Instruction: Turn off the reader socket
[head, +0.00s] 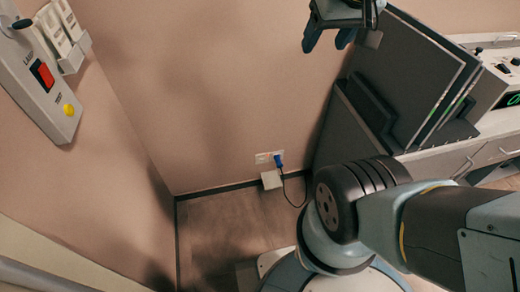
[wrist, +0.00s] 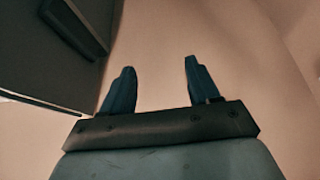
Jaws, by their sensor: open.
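The reader socket (head: 264,157) is a small pale plate low on the back wall, just above the skirting, in the head view. A blue plug (head: 278,160) sits at its right side, and a dark cord runs down from it. The socket's switch is too small to read. My gripper (head: 328,40) is at the top of the head view, well above the socket and to its right, with two blue fingers pointing down. In the wrist view my gripper (wrist: 158,80) is open and empty, facing bare wall. The socket is not visible there.
A pale box (head: 271,180) is just below the socket. A desk (head: 445,158) with dark monitors (head: 410,75) stands at the right. A wall panel (head: 35,75) with a red switch and yellow button is at the left. Floor (head: 225,235) before the socket is clear.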

